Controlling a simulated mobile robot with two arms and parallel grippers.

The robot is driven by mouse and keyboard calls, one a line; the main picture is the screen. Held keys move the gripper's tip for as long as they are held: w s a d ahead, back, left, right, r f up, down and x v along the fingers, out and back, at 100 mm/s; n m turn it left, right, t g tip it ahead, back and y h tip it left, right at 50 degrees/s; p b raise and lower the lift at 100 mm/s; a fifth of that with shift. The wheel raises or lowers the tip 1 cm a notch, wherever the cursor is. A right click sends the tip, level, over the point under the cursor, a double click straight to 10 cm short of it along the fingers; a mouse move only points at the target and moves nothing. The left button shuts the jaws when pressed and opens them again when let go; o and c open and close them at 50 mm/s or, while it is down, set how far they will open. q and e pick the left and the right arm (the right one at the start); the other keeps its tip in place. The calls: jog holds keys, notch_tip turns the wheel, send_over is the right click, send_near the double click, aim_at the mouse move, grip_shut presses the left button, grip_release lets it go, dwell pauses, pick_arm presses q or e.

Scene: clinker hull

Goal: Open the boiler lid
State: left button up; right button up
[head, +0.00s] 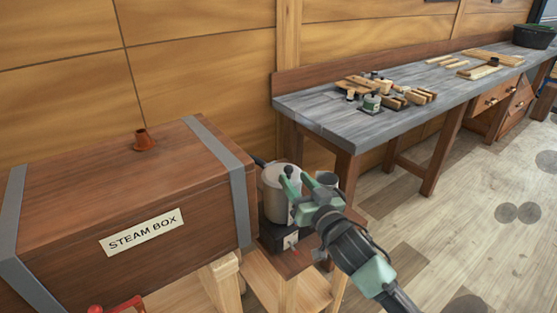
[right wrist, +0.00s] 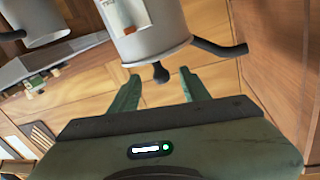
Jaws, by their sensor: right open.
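The boiler (head: 277,201) is a pale metal pot on a dark base, right of the steam box. Its lid (head: 272,175) is on, with a black knob (head: 288,170) on top. My right gripper (head: 298,181) is at the lid, with its green fingers apart. In the right wrist view, which looks upside down, the boiler (right wrist: 155,42) hangs from the top. The knob (right wrist: 160,72) shows between the open fingers (right wrist: 162,84), with visible gaps on both sides; I cannot tell its depth against the fingertips. My left gripper is not in view.
The wooden steam box (head: 120,205) with metal straps stands close on the left. A grey metal vessel (head: 327,180) is just behind my right gripper. A workbench (head: 330,115) with wooden pieces runs along the wall. The floor (head: 450,215) at right is clear.

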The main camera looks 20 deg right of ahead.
aim_at(284, 166)
jog(key=shift+w+r, duration=0.1)
jog(key=shift+w, duration=0.3)
jog(key=w, duration=0.4)
jog(key=w+a, duration=0.1)
jog(key=w, duration=0.1)
jog(key=shift+p, duration=0.35)
jog(key=shift+w, duration=0.35)
jog(key=shift+a, duration=0.1)
grip_shut()
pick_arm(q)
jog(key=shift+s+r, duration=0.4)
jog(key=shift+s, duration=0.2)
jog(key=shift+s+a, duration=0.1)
